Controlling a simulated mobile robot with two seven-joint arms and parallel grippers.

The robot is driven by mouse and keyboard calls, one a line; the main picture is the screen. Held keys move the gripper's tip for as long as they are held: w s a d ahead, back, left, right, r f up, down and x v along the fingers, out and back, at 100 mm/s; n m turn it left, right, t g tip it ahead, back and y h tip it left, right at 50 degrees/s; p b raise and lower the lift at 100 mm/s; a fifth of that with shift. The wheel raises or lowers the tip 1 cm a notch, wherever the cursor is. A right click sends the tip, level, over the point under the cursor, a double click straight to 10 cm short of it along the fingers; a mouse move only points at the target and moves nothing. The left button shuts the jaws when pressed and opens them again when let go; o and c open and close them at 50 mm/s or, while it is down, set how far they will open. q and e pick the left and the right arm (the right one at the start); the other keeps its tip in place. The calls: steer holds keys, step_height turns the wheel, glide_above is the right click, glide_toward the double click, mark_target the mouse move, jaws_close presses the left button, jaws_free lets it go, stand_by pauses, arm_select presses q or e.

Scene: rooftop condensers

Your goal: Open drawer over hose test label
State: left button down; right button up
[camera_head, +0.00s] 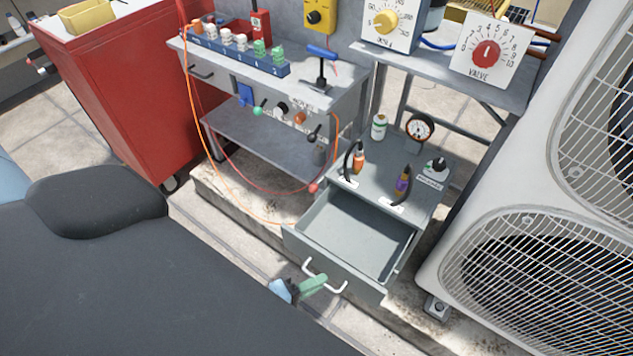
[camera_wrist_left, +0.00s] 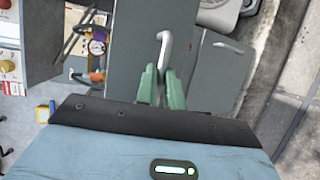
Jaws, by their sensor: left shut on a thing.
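A grey drawer (camera_head: 357,235) stands pulled out of the grey cabinet in the head view. Its inside looks empty. My left gripper (camera_head: 313,284), with green fingers, is at the white bar handle (camera_head: 338,288) on the drawer's front. In the left wrist view the fingers (camera_wrist_left: 161,88) are closed around the handle (camera_wrist_left: 163,48). Small white labels (camera_head: 391,206) lie on the cabinet top above the drawer, too small to read for certain. My right gripper is in neither view.
A condenser (camera_head: 535,240) with round grilles stands close on the right. A red cabinet (camera_head: 130,90) and an orange hose (camera_head: 207,135) are at the left.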

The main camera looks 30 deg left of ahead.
arm_select(q)
steer(key=c, duration=1.5)
jaws_free()
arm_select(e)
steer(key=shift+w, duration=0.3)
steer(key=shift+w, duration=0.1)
arm_select(q)
steer(key=shift+v, duration=3.9)
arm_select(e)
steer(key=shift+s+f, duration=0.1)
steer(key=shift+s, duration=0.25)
arm_select(q)
steer(key=shift+w, duration=0.1)
